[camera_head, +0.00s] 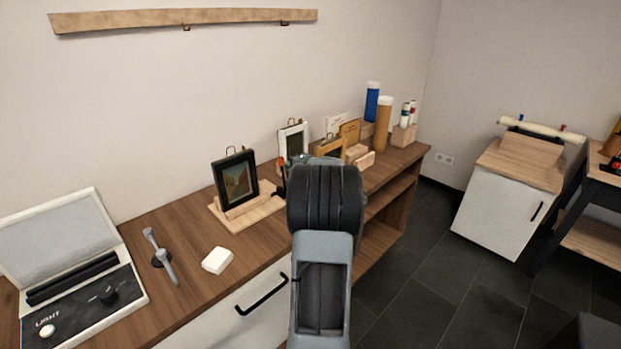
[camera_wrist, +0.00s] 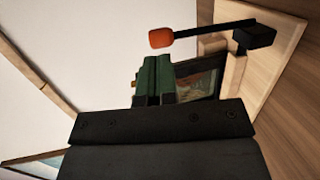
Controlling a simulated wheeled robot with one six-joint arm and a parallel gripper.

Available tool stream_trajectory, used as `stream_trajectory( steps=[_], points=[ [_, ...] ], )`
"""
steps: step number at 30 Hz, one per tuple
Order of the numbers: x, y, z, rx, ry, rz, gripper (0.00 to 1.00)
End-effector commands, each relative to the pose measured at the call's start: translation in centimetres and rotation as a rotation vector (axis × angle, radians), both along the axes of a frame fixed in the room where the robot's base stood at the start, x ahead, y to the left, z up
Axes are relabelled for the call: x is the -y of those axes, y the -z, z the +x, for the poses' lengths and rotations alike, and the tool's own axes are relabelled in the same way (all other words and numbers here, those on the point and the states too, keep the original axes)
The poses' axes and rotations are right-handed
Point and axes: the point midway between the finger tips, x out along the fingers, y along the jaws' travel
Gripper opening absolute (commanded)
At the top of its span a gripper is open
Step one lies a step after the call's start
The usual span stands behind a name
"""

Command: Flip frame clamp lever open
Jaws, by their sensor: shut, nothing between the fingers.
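The clamp lever shows in the wrist view as a black bar with an orange knob (camera_wrist: 162,38), joined to a black clamp block (camera_wrist: 257,38). The block sits on a pale wooden base (camera_wrist: 285,40). The dark picture frame (camera_wrist: 208,82) lies beyond my fingers. My gripper (camera_wrist: 153,62) is shut and empty, its green-and-black fingertips just short of the knob in the picture; I cannot tell whether they touch. In the head view the frame (camera_head: 237,180) stands upright on its base (camera_head: 262,207), with the knob (camera_head: 281,160) at its right. My arm hides my fingertips there.
Other frames (camera_head: 292,140) and tubes (camera_head: 384,125) crowd the counter behind my arm. The wall is close behind.

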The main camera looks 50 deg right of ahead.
Motion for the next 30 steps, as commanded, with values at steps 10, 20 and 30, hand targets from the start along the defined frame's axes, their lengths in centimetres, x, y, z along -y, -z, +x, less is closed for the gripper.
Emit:
stream_trajectory(
  steps=[10, 20, 30],
  points=[
    [-2.1, -1.2, -6.5, 0.001, 0.001, 0.000, 0.00],
    [-3.0, -1.8, -9.4, 0.002, -0.002, -0.001, 0.00],
    [-2.4, -1.2, -10.0, -0.014, 0.055, 0.054, 0.00]
  ],
)
